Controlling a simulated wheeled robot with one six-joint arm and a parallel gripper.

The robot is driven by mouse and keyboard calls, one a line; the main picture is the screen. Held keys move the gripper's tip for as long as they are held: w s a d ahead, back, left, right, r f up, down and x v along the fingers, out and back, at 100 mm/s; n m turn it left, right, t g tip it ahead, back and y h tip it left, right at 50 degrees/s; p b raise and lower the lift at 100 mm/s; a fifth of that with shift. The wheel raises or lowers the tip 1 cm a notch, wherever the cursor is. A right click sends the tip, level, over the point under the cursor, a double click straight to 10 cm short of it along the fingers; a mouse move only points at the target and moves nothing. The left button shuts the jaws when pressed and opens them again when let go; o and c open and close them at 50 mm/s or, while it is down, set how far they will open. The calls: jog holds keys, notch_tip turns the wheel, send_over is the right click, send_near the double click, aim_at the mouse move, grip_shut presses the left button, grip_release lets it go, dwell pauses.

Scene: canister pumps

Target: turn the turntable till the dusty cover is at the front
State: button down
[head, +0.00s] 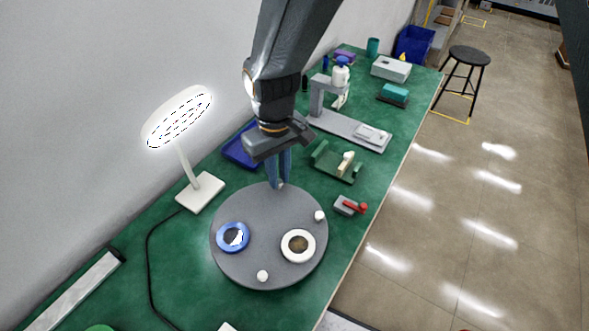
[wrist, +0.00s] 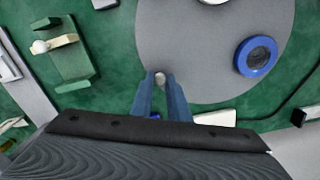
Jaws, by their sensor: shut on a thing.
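The turntable (head: 262,207) is a grey disc on the green bench. It carries a blue-ringed cover (head: 233,237) on its left and a white-ringed cover (head: 298,245) with a dull brown middle at its lower right. The brown one looks like the dusty cover. White knobs stand near the rim at the right (head: 320,215) and bottom (head: 262,276). My gripper (head: 281,185) points down at the far rim, shut on another small pale knob (wrist: 160,79). The wrist view shows the blue-ringed cover (wrist: 257,56) whole; the white-ringed one is cut off at the top.
A white lamp (head: 200,192) stands left of the turntable, its black cable (head: 150,262) running along the bench. A green cradle (head: 336,163) and a grey block with a red lever (head: 350,206) are close on the right. A blue tray (head: 240,150) lies behind.

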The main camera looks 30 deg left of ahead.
jog(key=shift+a+r, duration=0.1)
jog(key=shift+a, duration=0.25)
dwell(0.3)
jog(key=c, duration=1.7)
grip_release()
jog(key=shift+d, duration=0.1)
jog(key=shift+r+b, duration=0.8)
jog(key=shift+r, duration=3.05)
